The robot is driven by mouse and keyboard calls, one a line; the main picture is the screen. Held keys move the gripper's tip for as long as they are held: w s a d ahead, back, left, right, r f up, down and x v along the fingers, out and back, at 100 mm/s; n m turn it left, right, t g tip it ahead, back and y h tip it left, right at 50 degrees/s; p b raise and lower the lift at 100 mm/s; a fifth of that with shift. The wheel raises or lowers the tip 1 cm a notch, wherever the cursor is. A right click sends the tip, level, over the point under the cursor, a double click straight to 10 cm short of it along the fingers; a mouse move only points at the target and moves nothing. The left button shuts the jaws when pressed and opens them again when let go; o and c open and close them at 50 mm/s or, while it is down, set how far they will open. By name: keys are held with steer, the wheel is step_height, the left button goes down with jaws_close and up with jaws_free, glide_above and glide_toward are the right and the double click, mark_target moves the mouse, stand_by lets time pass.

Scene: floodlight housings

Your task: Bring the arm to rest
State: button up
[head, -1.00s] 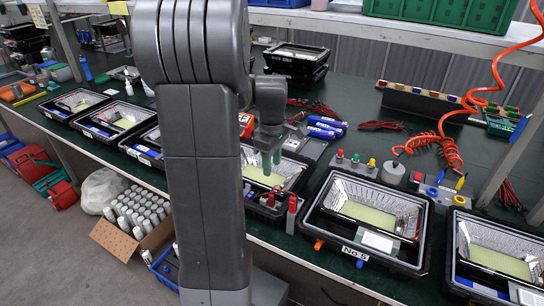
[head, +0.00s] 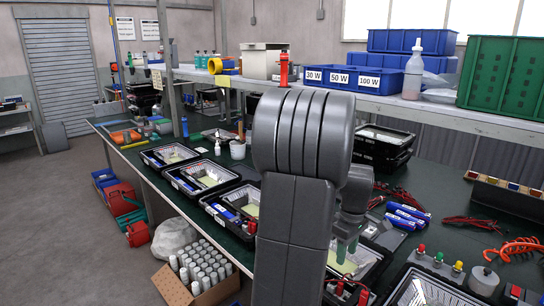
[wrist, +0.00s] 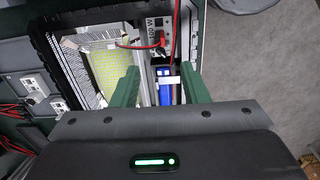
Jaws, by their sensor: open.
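My gripper (head: 345,247) has green fingers and hangs over a black floodlight housing (head: 372,268) on the green bench. In the wrist view the two fingers (wrist: 160,85) stand apart with a clear gap between them. Below the fingers, the wrist view shows the housing's yellow-green LED panel (wrist: 112,72), a grey driver box (wrist: 138,30) with a red lead, and a blue part (wrist: 164,88) between the fingers. No finger visibly grips anything. My arm hides part of the bench in the head view.
More housings stand in a row on the bench, such as one at the left (head: 168,156). Blue cylinders (head: 408,214) lie right of my arm. A shelf above holds blue bins (head: 350,80) and a green crate (head: 502,75). A carton of cans (head: 200,268) stands on the floor.

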mark_target(342, 282)
step_height(342, 282, down, 11)
steer(key=shift+f, duration=0.15)
steer(key=shift+r, duration=0.35)
